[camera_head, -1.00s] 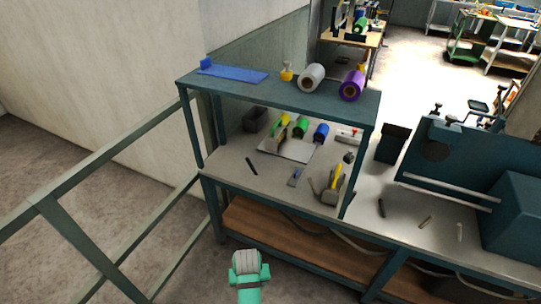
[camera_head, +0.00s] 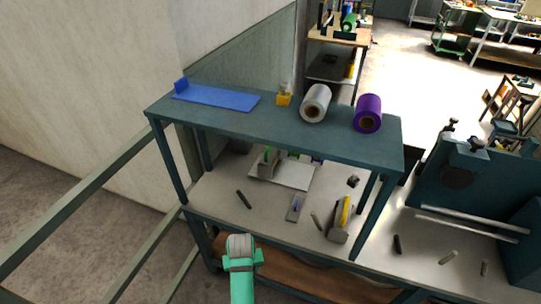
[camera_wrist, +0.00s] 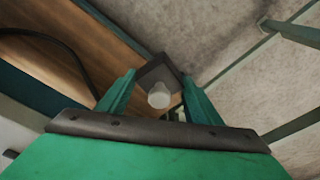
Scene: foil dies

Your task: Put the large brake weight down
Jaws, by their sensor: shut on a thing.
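The large brake weight (camera_wrist: 173,74), as far as I can tell, is a dark square block with a pale round knob facing the wrist camera. My gripper (camera_wrist: 158,88) is shut on it, with one green finger on each side, and holds it in the air. Wood-coloured board and a rough grey floor show beyond it. In the head view, the green and grey end of my arm (camera_head: 241,262) is in front of the bench's near edge. The fingers and the weight cannot be made out there.
The bench's grey worktop (camera_head: 270,218) carries a white sheet (camera_head: 285,175), a yellow-handled tool (camera_head: 344,213) and small tools, with bare patches between. The raised shelf (camera_head: 240,130) above holds a blue tray (camera_head: 215,96), a white roll (camera_head: 316,103) and a purple roll (camera_head: 368,113). Green rails stand left.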

